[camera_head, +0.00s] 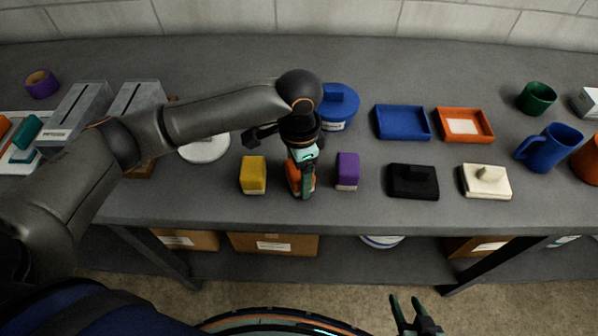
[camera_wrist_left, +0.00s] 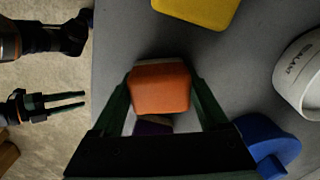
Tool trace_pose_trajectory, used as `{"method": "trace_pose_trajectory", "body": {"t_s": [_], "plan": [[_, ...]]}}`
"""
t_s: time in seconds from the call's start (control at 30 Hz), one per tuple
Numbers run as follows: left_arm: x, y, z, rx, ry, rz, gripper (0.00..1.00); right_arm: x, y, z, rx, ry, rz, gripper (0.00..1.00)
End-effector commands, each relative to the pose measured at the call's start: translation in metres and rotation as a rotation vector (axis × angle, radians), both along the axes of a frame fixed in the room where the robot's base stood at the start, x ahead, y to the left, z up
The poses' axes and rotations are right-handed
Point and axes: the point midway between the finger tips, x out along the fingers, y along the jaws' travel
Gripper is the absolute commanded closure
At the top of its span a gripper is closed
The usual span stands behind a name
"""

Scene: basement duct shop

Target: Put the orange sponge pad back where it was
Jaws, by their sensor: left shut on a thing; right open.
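The orange sponge pad (camera_head: 293,177) is between the yellow block (camera_head: 253,174) and the purple block (camera_head: 347,170), near the front edge of the grey bench. My left gripper (camera_head: 303,184) is shut on it from above. In the left wrist view the orange pad (camera_wrist_left: 160,88) is between the two green fingers, with the purple block (camera_wrist_left: 152,127) partly hidden behind it and the yellow block (camera_wrist_left: 196,10) apart from it. I cannot tell whether the pad touches the bench. My right gripper (camera_head: 415,318) is open and empty, in front of the bench and below its top.
Behind stand a blue lidded tub (camera_head: 338,103) and a white tub (camera_head: 205,148). To the right are a blue tray (camera_head: 403,122), an orange tray (camera_head: 465,124), a black block (camera_head: 413,182), a cream block (camera_head: 486,181) and a blue mug (camera_head: 551,147). Boxes (camera_head: 273,244) sit on the lower shelf.

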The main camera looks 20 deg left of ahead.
Motion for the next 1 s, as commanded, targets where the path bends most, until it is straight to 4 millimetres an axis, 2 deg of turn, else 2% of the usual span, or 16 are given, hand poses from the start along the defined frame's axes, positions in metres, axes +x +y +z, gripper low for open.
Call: {"method": "trace_pose_trajectory", "body": {"t_s": [0.2, 0.23, 0.43, 0.73, 0.87, 1.0], "plan": [[0.0, 0.0, -0.002, 0.0, 0.001, 0.0, 0.68, 0.0, 0.0, 0.002, 0.0, 0.0, 0.0, 0.5], [0.0, 0.0, -0.002, 0.0, 0.001, 0.0, 0.22, 0.0, 0.0, 0.002, 0.0, -0.001, 0.0, 0.5], [0.0, 0.0, -0.002, 0.0, 0.0, 0.0, 0.0, 0.0, 0.0, 0.002, 0.0, -0.001, 0.0, 0.5], [0.0, 0.0, 0.001, 0.0, -0.001, 0.0, 0.0, 0.0, 0.0, -0.001, 0.0, -0.001, 0.0, 0.5], [0.001, -0.001, 0.018, -0.002, -0.003, -0.001, 0.0, 0.0, 0.0, 0.002, 0.0, -0.001, 0.0, 0.5], [0.001, -0.001, 0.048, -0.003, -0.005, -0.002, 0.0, 0.0, 0.0, 0.004, 0.0, -0.001, 0.0, 0.5]]}}
